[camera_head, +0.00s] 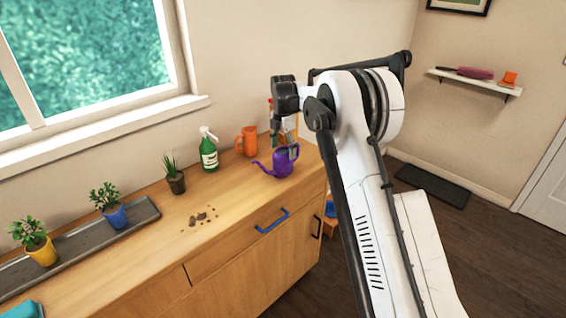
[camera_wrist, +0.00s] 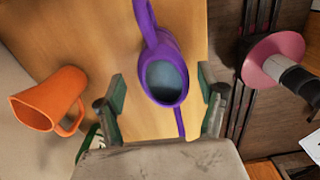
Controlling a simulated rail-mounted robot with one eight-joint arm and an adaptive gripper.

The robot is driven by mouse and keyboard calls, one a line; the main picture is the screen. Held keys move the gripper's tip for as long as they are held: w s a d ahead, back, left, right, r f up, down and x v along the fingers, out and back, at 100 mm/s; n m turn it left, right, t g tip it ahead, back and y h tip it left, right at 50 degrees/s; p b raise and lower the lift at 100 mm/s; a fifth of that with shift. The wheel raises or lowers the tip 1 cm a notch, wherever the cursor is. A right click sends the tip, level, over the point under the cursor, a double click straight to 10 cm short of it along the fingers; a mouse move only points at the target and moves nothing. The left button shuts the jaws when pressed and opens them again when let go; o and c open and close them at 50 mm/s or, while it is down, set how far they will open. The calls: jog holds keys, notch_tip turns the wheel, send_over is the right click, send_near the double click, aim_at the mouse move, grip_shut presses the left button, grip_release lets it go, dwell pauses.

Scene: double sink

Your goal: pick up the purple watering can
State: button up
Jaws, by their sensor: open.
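The purple watering can (camera_head: 282,164) stands on the wooden counter near its right end, its spout pointing left. My gripper (camera_head: 284,146) is open, right above and around the can in the head view. In the wrist view my gripper (camera_wrist: 162,98) has one finger to each side of the can, with a gap on both sides. Whether the fingers are level with the can's body is hard to tell.
An orange jug (camera_head: 246,141) stands close by at the back left, also in the wrist view (camera_wrist: 50,101). A green spray bottle (camera_head: 208,152) and a small potted plant (camera_head: 175,178) are further left. Brown crumbs (camera_head: 200,217) lie on the counter. The counter's right edge is near the can.

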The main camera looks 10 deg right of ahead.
aim_at(283, 159)
jog(key=f, duration=0.4)
jog(key=shift+s+a, duration=0.15)
jog(key=shift+s, duration=0.25)
jog(key=shift+f, duration=0.6)
grip_shut()
jog(key=shift+r, duration=0.15)
jog(key=shift+r, duration=0.3)
jog(key=r, duration=0.2)
jog(key=a+r, duration=0.1)
jog(key=r, duration=0.1)
jog(key=shift+s, duration=0.3)
jog(key=s+a+r, duration=0.2)
jog(key=a, duration=0.1)
jog(key=s+a+r, duration=0.4)
jog(key=a, duration=0.1)
jog(key=shift+a+r+b, duration=0.1)
jog(key=shift+a+b, duration=0.2)
jog(key=shift+b, duration=0.1)
